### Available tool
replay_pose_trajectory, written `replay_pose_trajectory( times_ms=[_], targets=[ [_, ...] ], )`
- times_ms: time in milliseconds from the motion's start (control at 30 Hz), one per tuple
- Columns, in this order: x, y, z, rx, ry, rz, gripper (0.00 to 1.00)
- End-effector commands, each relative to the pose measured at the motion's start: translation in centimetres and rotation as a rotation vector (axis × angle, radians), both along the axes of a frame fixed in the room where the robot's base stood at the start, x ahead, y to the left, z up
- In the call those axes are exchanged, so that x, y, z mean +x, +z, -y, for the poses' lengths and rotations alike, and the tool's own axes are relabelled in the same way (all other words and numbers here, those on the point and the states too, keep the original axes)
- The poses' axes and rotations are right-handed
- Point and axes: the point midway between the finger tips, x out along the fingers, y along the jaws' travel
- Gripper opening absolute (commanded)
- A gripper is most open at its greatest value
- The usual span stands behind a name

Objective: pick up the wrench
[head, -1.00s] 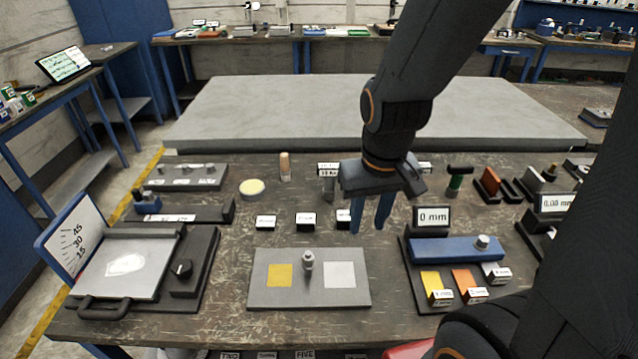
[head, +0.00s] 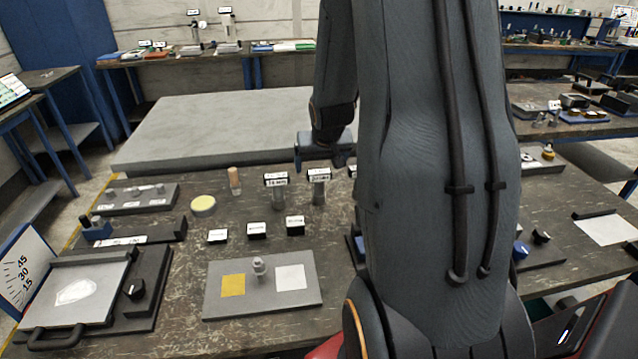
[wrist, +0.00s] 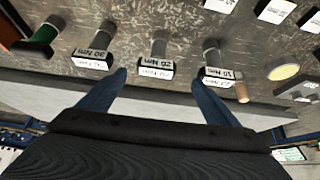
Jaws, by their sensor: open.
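My gripper (wrist: 158,80) is open and empty. In the wrist view, its two blue fingers stand apart near the back edge of the bench, on either side of a labelled "20 Nm" grey post (wrist: 157,47). A "10 Nm" post (wrist: 211,50) and a "30 Nm" post (wrist: 101,38) flank it. A tool with a green handle (wrist: 44,35) shows at upper left; I cannot tell for sure whether it is the wrench.
A wooden peg (head: 234,181) and a pale round pot (head: 203,206) stand left of the posts. Several labelled blocks (head: 257,231) and a grey plate (head: 225,305) lie nearer. A wide grey slab (head: 210,130) lies behind the bench (head: 180,245).

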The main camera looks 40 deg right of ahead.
Motion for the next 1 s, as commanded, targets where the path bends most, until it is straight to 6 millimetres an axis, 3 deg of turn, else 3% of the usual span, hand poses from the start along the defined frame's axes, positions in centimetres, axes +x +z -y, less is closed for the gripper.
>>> replay_pose_trajectory(
  times_ms=[100,800,1000],
  targets=[
    [0.5,-0.7,1.1,-0.003,-0.012,0.011,0.84],
    [3.6,-6.0,2.6,-0.003,-0.008,0.011,0.84],
    [4.0,-6.5,2.7,-0.003,-0.008,0.011,0.84]
  ],
)
